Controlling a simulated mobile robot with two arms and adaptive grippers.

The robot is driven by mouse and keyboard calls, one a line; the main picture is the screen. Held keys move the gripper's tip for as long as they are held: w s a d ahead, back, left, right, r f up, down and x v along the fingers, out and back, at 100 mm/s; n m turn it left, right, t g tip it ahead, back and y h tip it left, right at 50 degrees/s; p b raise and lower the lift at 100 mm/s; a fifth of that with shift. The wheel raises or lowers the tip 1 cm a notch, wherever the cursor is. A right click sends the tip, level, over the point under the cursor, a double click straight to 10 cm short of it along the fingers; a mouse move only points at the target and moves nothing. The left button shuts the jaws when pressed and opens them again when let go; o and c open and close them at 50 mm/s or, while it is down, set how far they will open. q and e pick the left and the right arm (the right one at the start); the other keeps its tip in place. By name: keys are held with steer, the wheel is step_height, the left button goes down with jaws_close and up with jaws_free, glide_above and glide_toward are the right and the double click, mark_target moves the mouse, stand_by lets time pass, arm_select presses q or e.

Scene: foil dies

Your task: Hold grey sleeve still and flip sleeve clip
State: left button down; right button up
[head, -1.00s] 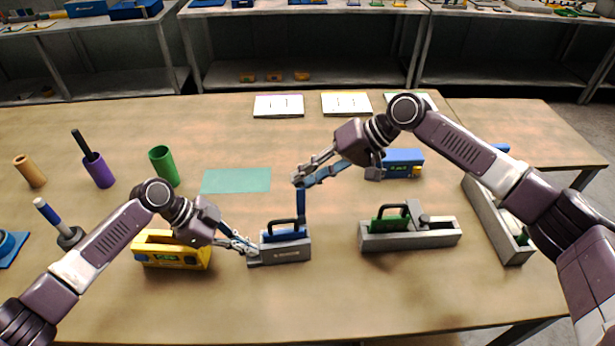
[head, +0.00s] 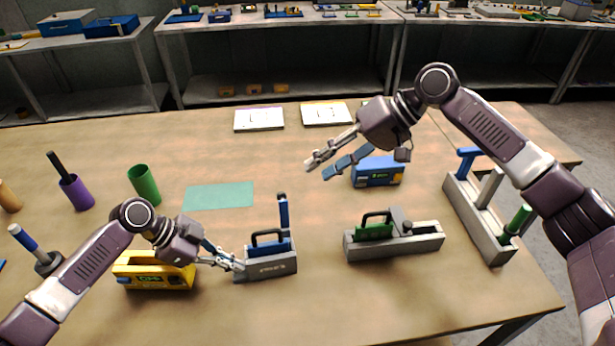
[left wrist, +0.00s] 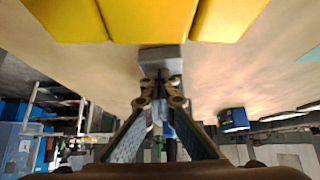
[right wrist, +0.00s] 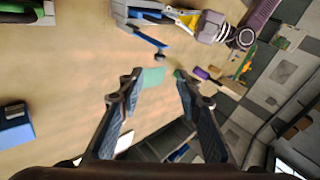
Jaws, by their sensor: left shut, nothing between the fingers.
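The grey sleeve (head: 265,269) stands on the table left of centre, with a blue handled piece (head: 270,245) in it. Its clip is a blue lever (head: 284,212) standing upright at the sleeve's right end. In the right wrist view the clip (right wrist: 148,39) shows near the top. My left gripper (head: 238,265) is shut at the sleeve's left end with nothing in its fingers; whether it touches is unclear. In the left wrist view the sleeve's end (left wrist: 160,57) is just ahead of the fingers. My right gripper (head: 316,172) is open and empty, above and right of the clip.
A yellow block (head: 155,272) stands close left of the sleeve. A second grey sleeve with a green piece (head: 375,228) is to the right, with a blue block (head: 378,171) behind it. A long grey holder (head: 477,222) is further right. A teal mat (head: 218,195) lies behind.

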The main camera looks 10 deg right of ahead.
steer(key=shift+v, duration=0.8)
